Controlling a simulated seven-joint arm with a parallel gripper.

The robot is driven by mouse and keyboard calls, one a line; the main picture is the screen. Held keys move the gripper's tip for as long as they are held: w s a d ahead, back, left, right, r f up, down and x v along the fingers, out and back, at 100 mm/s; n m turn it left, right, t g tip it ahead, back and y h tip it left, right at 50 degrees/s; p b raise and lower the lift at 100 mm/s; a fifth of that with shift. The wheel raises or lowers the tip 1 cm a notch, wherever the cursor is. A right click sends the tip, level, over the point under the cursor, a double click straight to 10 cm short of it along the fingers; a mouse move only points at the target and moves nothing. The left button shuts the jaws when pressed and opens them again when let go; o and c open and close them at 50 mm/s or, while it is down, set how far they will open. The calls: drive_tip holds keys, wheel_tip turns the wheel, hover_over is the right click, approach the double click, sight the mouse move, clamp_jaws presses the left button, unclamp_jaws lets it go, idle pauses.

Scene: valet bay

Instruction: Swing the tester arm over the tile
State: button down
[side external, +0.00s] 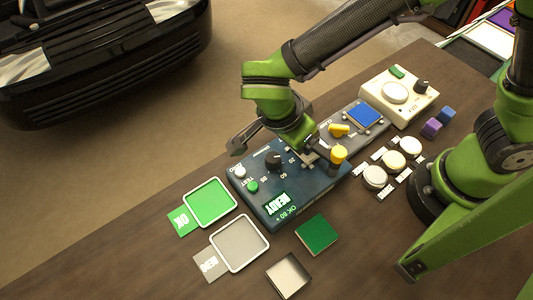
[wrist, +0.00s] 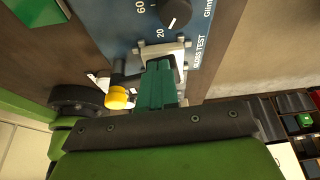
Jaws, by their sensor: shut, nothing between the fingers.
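The blue tester box (side external: 280,205) has a black dial, a green button and a panel reading READY. A yellow knob (side external: 338,154) stands on a dark post at its right end and also shows in the wrist view (wrist: 120,98). It seems to belong to the tester arm, whose outline is mostly hidden. A blue tile (side external: 365,115) lies in the grey fixture (side external: 378,128) behind, near a yellow lever (side external: 340,130). My gripper (wrist: 162,65) is shut and empty, low over the box's edge, beside the yellow knob; I cannot tell whether it touches anything.
A cream unit (side external: 418,103) with a dial stands at the back right, near small purple and blue cubes. Green (side external: 190,198) and grey (side external: 267,240) trays and two loose tiles lie in front.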

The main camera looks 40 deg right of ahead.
drive_tip(key=shift+w+d+m, duration=0.2)
drive_tip(key=shift+d+m, duration=0.1)
drive_tip(key=shift+m, duration=0.2)
drive_tip(key=shift+g, duration=0.3)
